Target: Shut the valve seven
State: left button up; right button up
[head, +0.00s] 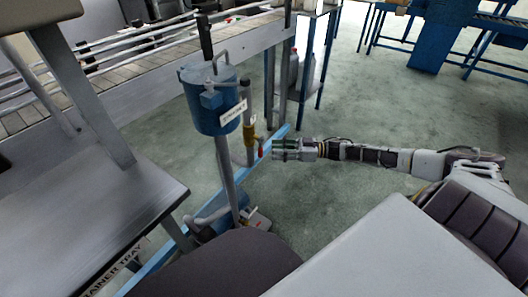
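A brass valve (249,134) with a small red handle (261,150) sits on a thin pipe beside a blue cylindrical tank (205,98). The handle appears to point downward. A white label (232,113) is fixed near the tank's side, its text too small to read surely. My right gripper (276,149) reaches in from the right, its fingertips just right of the red handle. I cannot tell whether they touch it, or how far apart the fingers are. My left gripper is out of view.
A grey bench (85,215) stands at the left, with a conveyor (110,65) behind the tank. A blue floor rail (165,262) runs below the tank. A shelf stand (312,62) is behind. Green floor (390,105) lies open at right.

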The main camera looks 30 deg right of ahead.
aim_at(260, 148)
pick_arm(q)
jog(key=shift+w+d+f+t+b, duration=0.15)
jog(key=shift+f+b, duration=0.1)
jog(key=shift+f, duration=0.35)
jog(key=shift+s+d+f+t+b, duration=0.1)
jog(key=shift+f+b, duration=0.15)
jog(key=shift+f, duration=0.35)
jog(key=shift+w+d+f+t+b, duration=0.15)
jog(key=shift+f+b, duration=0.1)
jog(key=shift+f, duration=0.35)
pick_arm(e)
jog(key=shift+x, duration=2.8)
grip_shut()
